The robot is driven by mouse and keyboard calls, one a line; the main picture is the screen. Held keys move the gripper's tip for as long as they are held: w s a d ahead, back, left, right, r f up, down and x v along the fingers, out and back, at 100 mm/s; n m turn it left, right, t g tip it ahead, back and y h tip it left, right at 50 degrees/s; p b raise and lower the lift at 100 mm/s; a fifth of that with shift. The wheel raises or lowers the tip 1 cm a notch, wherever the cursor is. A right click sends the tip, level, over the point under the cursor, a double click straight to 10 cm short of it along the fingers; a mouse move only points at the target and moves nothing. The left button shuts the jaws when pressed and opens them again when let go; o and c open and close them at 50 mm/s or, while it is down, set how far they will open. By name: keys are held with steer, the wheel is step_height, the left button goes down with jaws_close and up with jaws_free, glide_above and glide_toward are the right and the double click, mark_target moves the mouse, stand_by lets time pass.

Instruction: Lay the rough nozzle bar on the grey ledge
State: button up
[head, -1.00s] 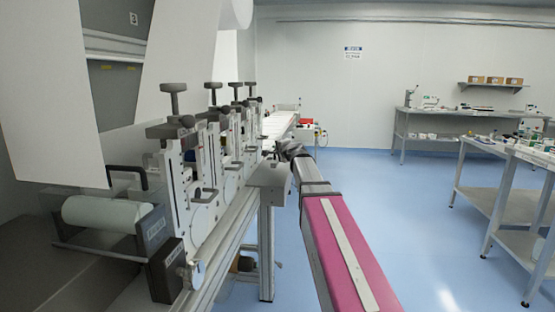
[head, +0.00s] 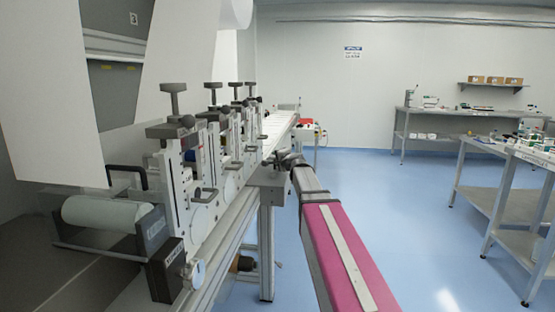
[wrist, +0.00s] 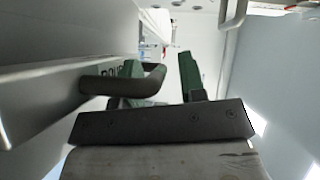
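In the head view, my gripper (head: 287,160) is at the far end of my pink arm, close beside a grey block at the machine's right edge. In the wrist view, my gripper (wrist: 163,78) shows two green-padded fingers standing apart, with background visible between them. A dark bent handle-like bar (wrist: 118,87) crosses in front of the left finger, its curved end reaching into the gap. I cannot tell whether it touches the finger. A long grey ledge-like edge (wrist: 50,78) runs along the left.
The machine's row of upright stations with dark knobs (head: 185,175) stands left of my arm. A white conveyor-like strip (head: 278,122) runs behind. Workbenches with small items (head: 515,150) stand at the right. The blue floor (head: 400,215) between is clear.

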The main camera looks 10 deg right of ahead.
steer(key=shift+r, duration=0.2)
steer(key=v, duration=1.2)
steer(key=shift+f, duration=0.15)
